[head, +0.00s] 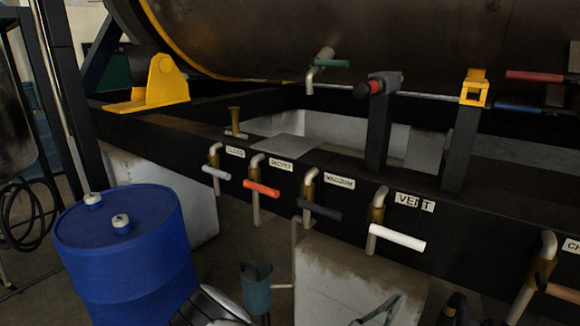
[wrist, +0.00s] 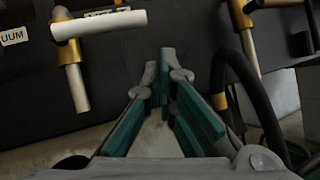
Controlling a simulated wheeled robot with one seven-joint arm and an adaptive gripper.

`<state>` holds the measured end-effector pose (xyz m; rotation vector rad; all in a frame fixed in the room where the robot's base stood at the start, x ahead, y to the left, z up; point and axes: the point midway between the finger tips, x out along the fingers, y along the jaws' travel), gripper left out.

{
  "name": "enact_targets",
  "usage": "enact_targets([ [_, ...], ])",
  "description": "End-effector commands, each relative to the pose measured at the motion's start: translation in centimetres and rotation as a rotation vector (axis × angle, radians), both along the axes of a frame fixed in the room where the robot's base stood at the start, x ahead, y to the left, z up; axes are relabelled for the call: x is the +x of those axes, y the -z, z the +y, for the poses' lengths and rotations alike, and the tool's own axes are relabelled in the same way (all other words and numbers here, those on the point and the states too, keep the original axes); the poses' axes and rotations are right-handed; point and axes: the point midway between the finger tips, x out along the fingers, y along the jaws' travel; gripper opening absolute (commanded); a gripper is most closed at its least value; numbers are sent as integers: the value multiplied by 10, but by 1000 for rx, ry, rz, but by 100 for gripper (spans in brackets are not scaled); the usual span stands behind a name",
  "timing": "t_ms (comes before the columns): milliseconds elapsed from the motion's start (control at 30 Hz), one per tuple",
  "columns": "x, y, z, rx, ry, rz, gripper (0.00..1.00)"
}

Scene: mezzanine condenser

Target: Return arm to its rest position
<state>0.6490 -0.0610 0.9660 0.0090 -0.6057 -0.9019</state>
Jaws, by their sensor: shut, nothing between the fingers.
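My gripper (wrist: 160,68) fills the lower middle of the wrist view, its grey fingers with teal pads shut and empty. In the head view, a grey and teal part at the bottom edge (head: 384,311) looks like my gripper, mostly cut off. In the wrist view, the white-handled vent valve (wrist: 98,25) is at upper left, apart from the fingers. In the head view this valve (head: 397,237) hangs from the black beam under the VENT label (head: 414,202), its handle slanting down to the right.
Valves with grey (head: 216,173), orange (head: 262,189) and black (head: 320,210) handles line the beam (head: 470,228). A blue drum (head: 125,255) stands at left. A pale block (head: 335,285) stands below the valves. A black hose (wrist: 262,98) curves close right of my fingers.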

Motion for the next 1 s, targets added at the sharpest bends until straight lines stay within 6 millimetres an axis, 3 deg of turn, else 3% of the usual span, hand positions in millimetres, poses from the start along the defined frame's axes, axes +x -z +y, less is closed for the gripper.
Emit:
enact_targets([
  [100,-14,-21,-14,137,151,-58,0],
  [467,-66,-64,-36,544,536,-199,0],
  [1000,-131,-121,-20,1221,898,-425,0],
])
